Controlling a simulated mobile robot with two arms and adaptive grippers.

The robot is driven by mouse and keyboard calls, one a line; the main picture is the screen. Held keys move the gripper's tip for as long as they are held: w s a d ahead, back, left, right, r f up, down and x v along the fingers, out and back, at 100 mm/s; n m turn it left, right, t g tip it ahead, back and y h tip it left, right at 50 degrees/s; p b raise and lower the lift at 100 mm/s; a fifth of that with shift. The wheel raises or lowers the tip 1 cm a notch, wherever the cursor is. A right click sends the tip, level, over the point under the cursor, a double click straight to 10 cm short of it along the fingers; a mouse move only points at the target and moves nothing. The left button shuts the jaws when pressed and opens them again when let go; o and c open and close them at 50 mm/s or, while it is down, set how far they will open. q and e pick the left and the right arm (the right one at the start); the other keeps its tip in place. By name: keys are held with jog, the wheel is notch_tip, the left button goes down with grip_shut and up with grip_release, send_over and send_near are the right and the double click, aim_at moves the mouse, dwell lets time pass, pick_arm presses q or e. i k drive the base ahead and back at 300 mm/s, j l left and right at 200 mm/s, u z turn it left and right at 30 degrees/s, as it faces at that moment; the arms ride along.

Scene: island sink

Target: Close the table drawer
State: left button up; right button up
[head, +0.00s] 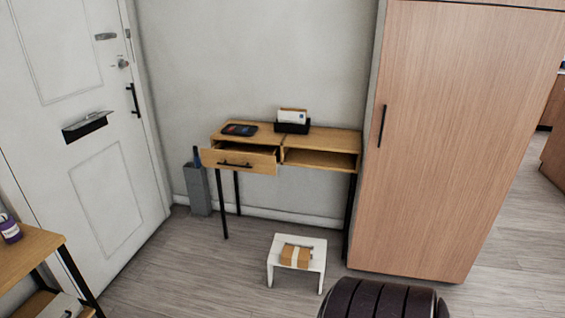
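The wooden table (318,139) stands against the far wall on thin black legs. Its left drawer (238,161) is pulled out toward me, and a dark gap shows above its front. The drawer front has a black bar handle (235,164). To its right is an open shelf compartment (320,158) without a drawer front. Neither of my grippers shows in the head view.
A white stool (317,258) with a small box (295,256) stands in front of the table. A dark ribbed rounded object (383,300) is at the bottom. A grey bin (197,190) stands left, near the white door (75,130). A tall wooden cabinet (460,140) is right.

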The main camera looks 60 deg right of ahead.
aim_at(252, 158)
jog(key=z, duration=1.7)
jog(key=i, duration=0.15)
